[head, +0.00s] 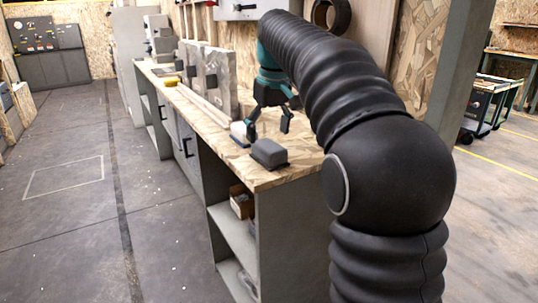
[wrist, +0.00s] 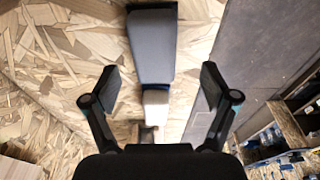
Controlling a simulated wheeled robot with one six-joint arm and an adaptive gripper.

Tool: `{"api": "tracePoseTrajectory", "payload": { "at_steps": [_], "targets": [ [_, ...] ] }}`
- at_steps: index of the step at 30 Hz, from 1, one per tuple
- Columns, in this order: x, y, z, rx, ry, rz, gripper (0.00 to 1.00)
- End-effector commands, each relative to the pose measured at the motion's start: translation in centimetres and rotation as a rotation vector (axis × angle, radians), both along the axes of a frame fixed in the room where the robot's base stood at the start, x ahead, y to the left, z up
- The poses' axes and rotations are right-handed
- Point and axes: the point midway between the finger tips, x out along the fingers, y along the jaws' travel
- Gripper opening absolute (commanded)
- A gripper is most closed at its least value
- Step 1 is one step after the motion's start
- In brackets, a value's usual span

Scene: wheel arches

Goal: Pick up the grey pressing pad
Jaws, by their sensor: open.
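The grey pressing pad (head: 269,153) is a dark grey rounded block lying on the near end of the wooden workbench. In the wrist view the grey pad (wrist: 152,46) shows at the top centre, beyond my fingertips. My gripper (head: 268,123) is above the bench, a little behind the pad, with its fingers pointing down. In the wrist view my gripper (wrist: 157,84) has its two fingers spread wide, with nothing held.
The workbench (head: 221,134) has a bare wooden top with its front edge to the left. A grey upright slab (head: 211,75) and a yellow item (head: 172,81) stand farther back. Open shelves (head: 237,236) are below. The floor aisle (head: 80,200) on the left is clear.

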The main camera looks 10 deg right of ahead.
Motion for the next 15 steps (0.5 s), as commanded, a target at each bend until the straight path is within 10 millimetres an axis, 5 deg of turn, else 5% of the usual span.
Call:
{"api": "tracePoseTrajectory", "payload": {
  "at_steps": [9,15],
  "targets": [
    [0.9,-0.4,-4.1,0.001,0.003,-0.001,0.85],
    [1.0,-0.4,-5.0,0.002,0.001,0.0,0.85]
  ]
}}
